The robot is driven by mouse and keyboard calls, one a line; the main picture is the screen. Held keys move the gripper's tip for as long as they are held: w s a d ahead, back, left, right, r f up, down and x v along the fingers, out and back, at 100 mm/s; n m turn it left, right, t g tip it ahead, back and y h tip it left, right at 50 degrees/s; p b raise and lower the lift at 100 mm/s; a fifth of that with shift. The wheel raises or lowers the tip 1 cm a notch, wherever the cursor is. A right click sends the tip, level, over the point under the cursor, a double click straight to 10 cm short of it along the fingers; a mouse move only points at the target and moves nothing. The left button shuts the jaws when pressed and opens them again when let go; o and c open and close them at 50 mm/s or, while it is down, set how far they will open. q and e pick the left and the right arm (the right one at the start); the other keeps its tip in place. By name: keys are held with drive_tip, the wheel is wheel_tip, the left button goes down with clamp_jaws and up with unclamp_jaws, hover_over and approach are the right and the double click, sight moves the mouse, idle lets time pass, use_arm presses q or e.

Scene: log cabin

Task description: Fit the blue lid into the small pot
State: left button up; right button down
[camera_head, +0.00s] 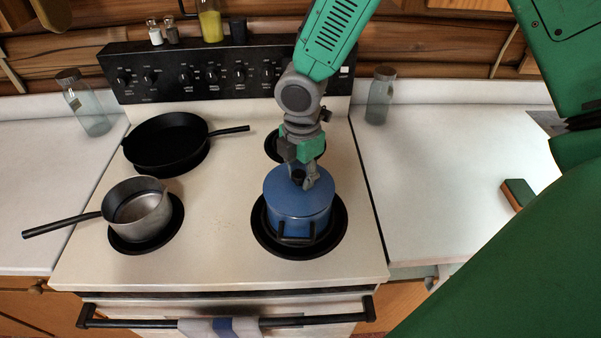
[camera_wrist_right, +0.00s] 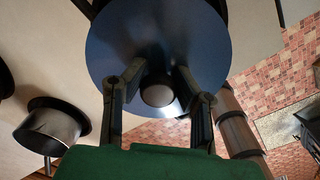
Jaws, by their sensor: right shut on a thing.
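The blue lid (camera_head: 312,200) has a dark knob and lies level over the blue pot (camera_head: 300,225) on the front right burner. Their edges look lined up, but I cannot tell whether the lid is fully seated. My right gripper (camera_head: 305,180) comes down from above and is shut on the knob. In the right wrist view the round lid (camera_wrist_right: 150,30) fills the top middle, with the knob between the two fingers of the gripper (camera_wrist_right: 158,95). The lid hides the pot's inside. My left gripper is not in view.
A steel saucepan (camera_head: 140,212) stands on the front left burner, its handle pointing left. A black frying pan (camera_head: 165,143) sits behind it. Glass bottles (camera_head: 380,97) stand on both counters. A green and brown block (camera_head: 518,193) lies on the mostly clear right counter.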

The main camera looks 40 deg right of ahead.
sight(302, 172)
drive_tip(key=shift+f, duration=0.5)
drive_tip(key=c, duration=1.2)
unclamp_jaws()
drive_tip(key=shift+r, duration=0.3)
wheel_tip(302, 172, up, 11)
drive_tip(key=shift+r, duration=0.2)
drive_tip(key=shift+f, duration=0.1)
